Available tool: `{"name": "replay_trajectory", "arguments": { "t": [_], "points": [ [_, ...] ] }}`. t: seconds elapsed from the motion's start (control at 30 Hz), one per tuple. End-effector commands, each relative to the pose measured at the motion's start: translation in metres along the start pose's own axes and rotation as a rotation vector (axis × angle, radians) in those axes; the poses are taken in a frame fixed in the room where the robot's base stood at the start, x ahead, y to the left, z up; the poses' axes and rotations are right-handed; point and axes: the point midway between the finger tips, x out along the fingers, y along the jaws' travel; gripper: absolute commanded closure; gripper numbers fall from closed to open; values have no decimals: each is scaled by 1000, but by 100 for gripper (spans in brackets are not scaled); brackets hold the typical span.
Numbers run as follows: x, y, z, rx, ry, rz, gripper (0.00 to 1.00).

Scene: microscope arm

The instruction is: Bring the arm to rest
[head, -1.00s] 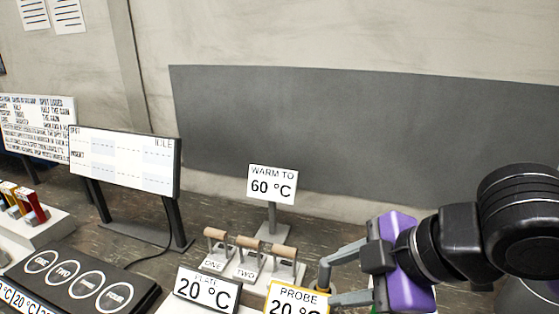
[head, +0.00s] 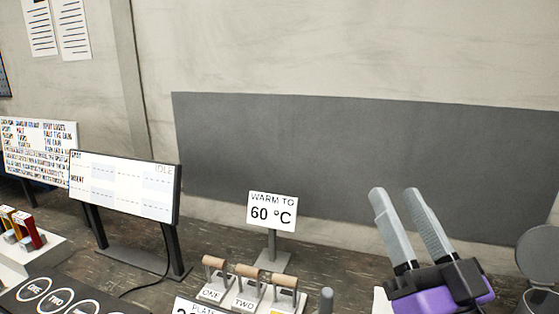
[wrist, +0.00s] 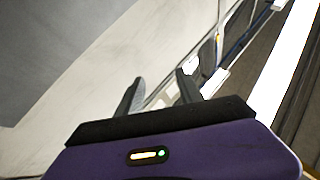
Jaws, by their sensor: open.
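My gripper (head: 393,191) is at the right of the head view, with its two grey fingers pointing up and slightly left. The fingers are apart with nothing between them. Its purple and black body is at the lower right, and most of my arm is out of the picture. In the wrist view the two fingers of my gripper (wrist: 158,88) also stand apart and empty, with pale wall and blurred bright strips beyond.
A "WARM TO 60 °C" sign (head: 272,212) stands behind several wooden-handled levers (head: 247,271). A screen reading IDLE (head: 125,185) stands left. A black panel with numbered circles (head: 75,300) is lower left.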

Motion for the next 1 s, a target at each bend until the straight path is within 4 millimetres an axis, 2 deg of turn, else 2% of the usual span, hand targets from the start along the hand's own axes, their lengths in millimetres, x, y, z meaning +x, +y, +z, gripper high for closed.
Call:
{"name": "replay_trajectory", "arguments": {
  "t": [0.2, 0.4, 0.57, 0.77, 1.0],
  "points": [
    [-69, 32, 30, 32, 3, 205, 56],
    [-143, 45, 57, -1, -54, 340, 56],
    [-205, 44, 74, -54, -141, 404, 56],
    [-284, 33, 91, -136, -299, 427, 56],
    [-380, 16, 104, -223, -566, 383, 56]
  ]
}}
